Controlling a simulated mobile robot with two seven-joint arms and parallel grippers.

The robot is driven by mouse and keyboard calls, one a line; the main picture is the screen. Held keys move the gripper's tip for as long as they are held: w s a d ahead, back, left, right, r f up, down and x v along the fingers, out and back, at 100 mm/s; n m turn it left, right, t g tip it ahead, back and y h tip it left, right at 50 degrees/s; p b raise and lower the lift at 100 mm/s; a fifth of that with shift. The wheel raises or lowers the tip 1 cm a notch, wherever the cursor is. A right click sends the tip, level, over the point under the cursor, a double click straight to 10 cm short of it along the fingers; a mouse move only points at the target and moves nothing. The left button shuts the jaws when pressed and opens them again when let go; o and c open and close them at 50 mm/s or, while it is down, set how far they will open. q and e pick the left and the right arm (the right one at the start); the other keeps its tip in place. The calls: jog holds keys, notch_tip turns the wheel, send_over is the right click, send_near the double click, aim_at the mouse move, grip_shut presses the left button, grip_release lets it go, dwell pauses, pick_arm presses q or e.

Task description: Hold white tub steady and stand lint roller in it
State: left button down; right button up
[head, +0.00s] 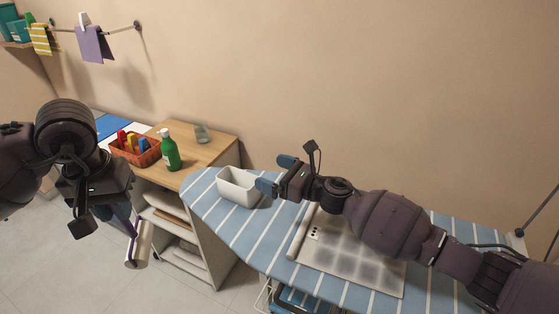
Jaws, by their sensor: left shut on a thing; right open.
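The white tub (236,193) stands upright and looks empty near the left end of the striped ironing board. My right gripper (276,174) is open at the tub's right side. One blue fingertip is close to the tub's right wall; I cannot tell whether it touches. The other fingertip is behind and to the right. The lint roller (138,246) hangs tilted below my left gripper (122,214), which is shut on it. It is left of the board, over the floor. Its handle is mostly hidden by the gripper.
The ironing board (225,221) also carries a grey patterned sheet (348,262) under my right arm.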

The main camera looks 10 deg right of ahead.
pick_arm(q)
jog(key=shift+w+d, duration=0.25)
jog(key=shift+r, duration=0.1)
pick_arm(e)
jog(key=shift+w+d+r, duration=0.1)
jog(key=shift+w+d, duration=0.05)
jog(key=shift+w, duration=0.1)
pick_arm(q)
jog(key=shift+w, duration=0.1)
jog(key=w+d+f+n, duration=0.1)
jog(key=w+d+n, duration=0.6)
jog(key=w+d, duration=0.65)
pick_arm(e)
send_near(253, 184)
jog(key=s+a+r, duration=0.2)
jog(key=shift+a+r, duration=0.15)
jog(key=shift+r, duration=0.25)
jog(key=x, duration=0.5)
jog(key=shift+w+a+r, duration=0.1)
jog(key=shift+a+r, duration=0.05)
jog(key=shift+r, duration=0.05)
pick_arm(q)
jog(key=w+d+r+n, duration=0.7)
jog(key=w, duration=0.3)
jog(key=shift+d+g, duration=0.25)
jog(key=shift+g, duration=0.15)
pick_arm(e)
jog(key=shift+x, duration=1.05)
pick_arm(q)
jog(key=shift+w, duration=0.1)
